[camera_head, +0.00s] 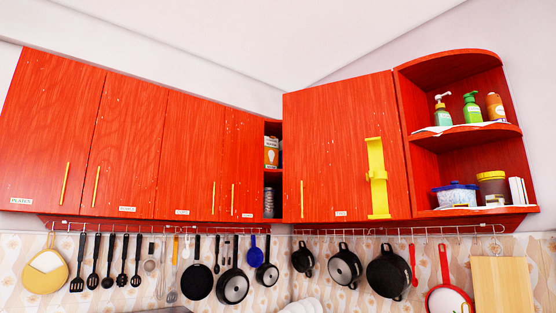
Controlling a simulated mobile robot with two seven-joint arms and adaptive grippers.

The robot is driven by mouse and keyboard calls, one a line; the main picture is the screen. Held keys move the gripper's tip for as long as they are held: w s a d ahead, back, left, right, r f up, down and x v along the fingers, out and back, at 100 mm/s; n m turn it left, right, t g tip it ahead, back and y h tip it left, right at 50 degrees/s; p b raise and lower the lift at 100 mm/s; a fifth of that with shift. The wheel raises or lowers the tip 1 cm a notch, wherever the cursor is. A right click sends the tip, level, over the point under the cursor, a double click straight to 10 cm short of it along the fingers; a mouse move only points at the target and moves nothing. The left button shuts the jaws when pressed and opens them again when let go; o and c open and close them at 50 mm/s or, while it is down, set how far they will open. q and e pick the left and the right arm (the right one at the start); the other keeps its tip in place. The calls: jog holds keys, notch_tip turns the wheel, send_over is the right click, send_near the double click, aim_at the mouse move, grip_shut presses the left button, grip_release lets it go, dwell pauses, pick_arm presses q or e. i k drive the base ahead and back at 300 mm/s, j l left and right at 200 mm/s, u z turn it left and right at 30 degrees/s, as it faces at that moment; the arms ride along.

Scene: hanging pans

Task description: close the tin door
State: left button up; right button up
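The red wall cabinets carry small door labels that are too small to read with certainty, so I cannot tell for sure which is the tin door. A wide red door (330,150) with a thin yellow handle (301,199) at its left edge has a label near its bottom. To its left is a narrow red door (246,165) with its own handle (233,199). Between these two doors a dark gap shows shelves with a box (271,152) and a jar or tin (269,203). Neither of my grippers is in view.
A yellow bracket-like piece (376,180) is on the wide door's right side. Open shelves (465,132) at the right hold bottles and jars. Pans (388,272) and utensils (95,265) hang from a rail below the cabinets. A cutting board (502,285) stands at lower right.

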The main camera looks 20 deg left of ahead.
aim_at(335, 133)
jog(key=u, duration=0.2)
jog(key=i+j+z, duration=0.2)
jog(key=i+j, duration=0.35)
jog(key=i+j+z, duration=0.2)
jog(key=i+j, duration=0.4)
jog(key=j, duration=0.1)
